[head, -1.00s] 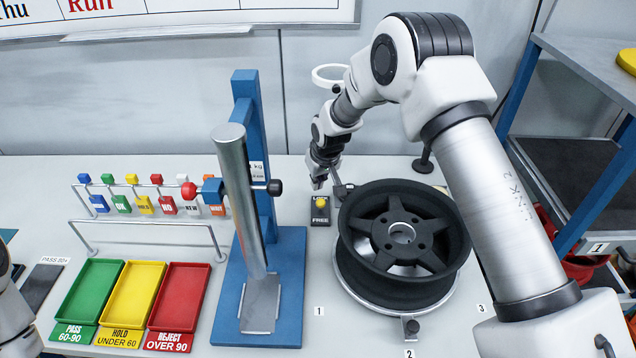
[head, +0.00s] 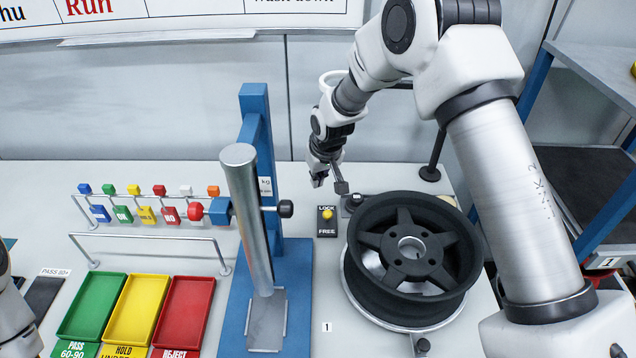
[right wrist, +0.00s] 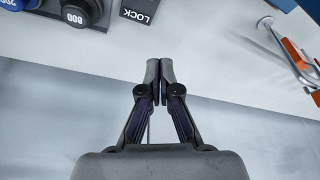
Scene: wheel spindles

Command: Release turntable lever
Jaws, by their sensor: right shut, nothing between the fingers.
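The lever plate (head: 327,234) is a small black plate marked LOCK at its far end and FREE at its near end. Its yellow lever knob (head: 327,214) appears nearer to LOCK. The wheel (head: 408,252) lies on the turntable (head: 356,302), right of the plate. My right gripper (head: 317,182) is shut and empty, behind the plate and apart from it. In the right wrist view the shut fingers (right wrist: 160,70) point toward the bench, and the LOCK end of the plate (right wrist: 138,12) shows at the top edge. My left gripper is out of view.
The blue stand (head: 300,290) with a metal column (head: 247,215) is left of the plate. Green (head: 95,302), yellow (head: 133,305) and red (head: 186,305) trays are further left, below a rack of tags (head: 170,200). A ring stand (head: 430,172) is behind the wheel.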

